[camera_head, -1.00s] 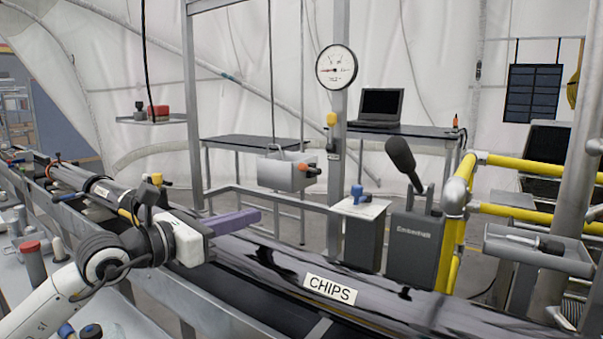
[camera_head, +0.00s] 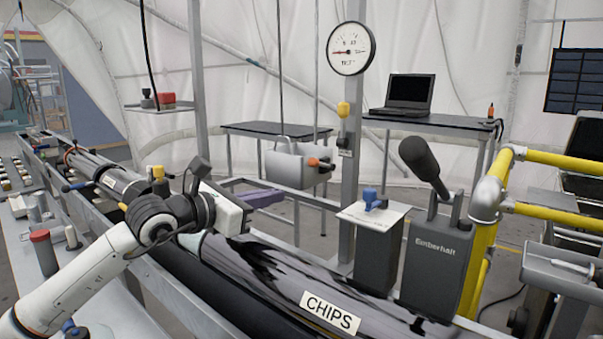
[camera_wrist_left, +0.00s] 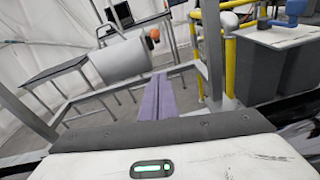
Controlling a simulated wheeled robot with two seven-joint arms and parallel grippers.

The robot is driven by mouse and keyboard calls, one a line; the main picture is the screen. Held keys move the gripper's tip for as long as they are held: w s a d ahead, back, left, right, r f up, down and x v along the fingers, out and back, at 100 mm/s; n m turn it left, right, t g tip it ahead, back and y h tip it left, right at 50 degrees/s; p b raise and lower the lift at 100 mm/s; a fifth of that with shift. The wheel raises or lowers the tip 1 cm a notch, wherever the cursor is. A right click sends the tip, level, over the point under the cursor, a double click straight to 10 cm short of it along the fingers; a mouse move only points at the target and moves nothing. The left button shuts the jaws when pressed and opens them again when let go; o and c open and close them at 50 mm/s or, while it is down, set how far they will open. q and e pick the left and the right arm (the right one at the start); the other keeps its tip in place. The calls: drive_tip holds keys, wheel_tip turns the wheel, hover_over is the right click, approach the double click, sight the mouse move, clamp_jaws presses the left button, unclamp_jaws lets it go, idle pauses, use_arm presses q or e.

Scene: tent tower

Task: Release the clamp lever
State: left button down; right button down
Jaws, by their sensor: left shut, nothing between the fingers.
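I cannot tell which handle is the clamp lever. A black-handled lever (camera_head: 422,162) rises tilted from a grey box (camera_head: 436,262) lettered "Emberhalt". A small blue handle (camera_head: 371,197) sits on a white-topped dark box (camera_head: 365,250) beside it. A grey housing with an orange-tipped knob (camera_head: 290,167) hangs further back; it also shows in the wrist view (camera_wrist_left: 120,58). My left gripper (camera_head: 278,196) has purple fingers, shut and empty, left of the blue-handled box and below the hanging housing in the picture. The fingers also show in the wrist view (camera_wrist_left: 160,82). My right gripper is out of view.
A dark pipe labelled "CHIPS" (camera_head: 329,312) runs along the front. A gauge (camera_head: 351,50) and a yellow handle (camera_head: 343,108) are on the post. Yellow rails (camera_head: 562,160) stand at the right. A laptop (camera_head: 408,92) rests on a back table.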

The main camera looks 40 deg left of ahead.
sight(321, 164)
use_arm(q)
drive_tip(key=w+p, duration=0.1)
drive_tip(key=w, duration=0.2)
drive_tip(key=w+d+r+p, duration=0.1)
drive_tip(key=w, duration=0.1)
drive_tip(key=w+r+p, duration=0.1)
drive_tip(key=w, duration=0.2)
drive_tip(key=shift+w+d, duration=0.2)
drive_tip(key=shift+w, duration=0.1)
drive_tip(key=shift+w+r, duration=0.1)
drive_tip(key=shift+r, duration=0.15)
drive_tip(key=shift+w+d+r, duration=0.1)
drive_tip(key=shift+r+p, duration=0.15)
drive_tip(key=shift+p, duration=0.25)
